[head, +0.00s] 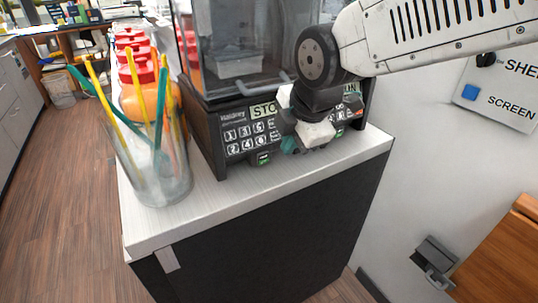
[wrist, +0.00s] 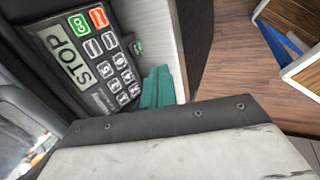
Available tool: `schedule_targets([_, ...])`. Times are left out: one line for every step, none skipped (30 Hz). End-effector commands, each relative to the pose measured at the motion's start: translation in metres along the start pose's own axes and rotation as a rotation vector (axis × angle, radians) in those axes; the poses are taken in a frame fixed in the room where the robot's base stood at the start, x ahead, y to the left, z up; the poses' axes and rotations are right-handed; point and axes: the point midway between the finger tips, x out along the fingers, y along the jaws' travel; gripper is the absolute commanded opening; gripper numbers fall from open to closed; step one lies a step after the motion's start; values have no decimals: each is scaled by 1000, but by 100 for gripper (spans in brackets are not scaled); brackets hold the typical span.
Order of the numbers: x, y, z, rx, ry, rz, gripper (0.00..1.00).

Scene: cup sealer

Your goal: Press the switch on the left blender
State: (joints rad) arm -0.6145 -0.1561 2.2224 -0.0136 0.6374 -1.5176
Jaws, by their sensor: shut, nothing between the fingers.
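The blender (head: 205,120), a dark machine with a clear enclosure, stands on the white counter. Its front panel (head: 240,130) carries a STOP display and number keys, and also shows in the wrist view (wrist: 90,62). A small green-lit switch (head: 263,158) sits below the keys. The wrist view shows a small green switch (wrist: 137,47) beside the panel; I cannot tell whether it is the same one. My gripper (head: 290,145) is shut and empty, just right of the green-lit switch. Its teal fingertips (wrist: 158,88) are close to the panel edge. My arm hides the panel's right part.
A glass jar (head: 155,170) with yellow and teal sticks stands left of the blender. Red-lidded containers (head: 135,60) line the counter behind it. The white counter top (head: 260,195) is clear in front. A wall sign (head: 500,90) is at right.

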Motion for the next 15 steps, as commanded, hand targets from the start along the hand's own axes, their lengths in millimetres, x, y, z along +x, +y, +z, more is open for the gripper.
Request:
schedule_targets([0,0,0,-15,0,1,0])
schedule_targets([0,0,0,-21,0,2,0])
schedule_targets([0,0,0,-26,0,1,0])
schedule_targets([0,0,0,-28,0,1,0])
schedule_targets([0,0,0,-28,0,1,0])
schedule_targets([0,0,0,-28,0,1,0])
schedule_targets([0,0,0,-27,0,1,0])
schedule_targets([0,0,0,-27,0,1,0])
schedule_targets([0,0,0,-26,0,1,0])
schedule_targets([0,0,0,-26,0,0,0])
schedule_targets([0,0,0,-26,0,0,0])
schedule_targets([1,0,0,-25,0,0,0])
schedule_targets([2,0,0,-25,0,0,0])
schedule_targets([3,0,0,-25,0,-1,0])
schedule_targets([6,0,0,-25,0,-1,0])
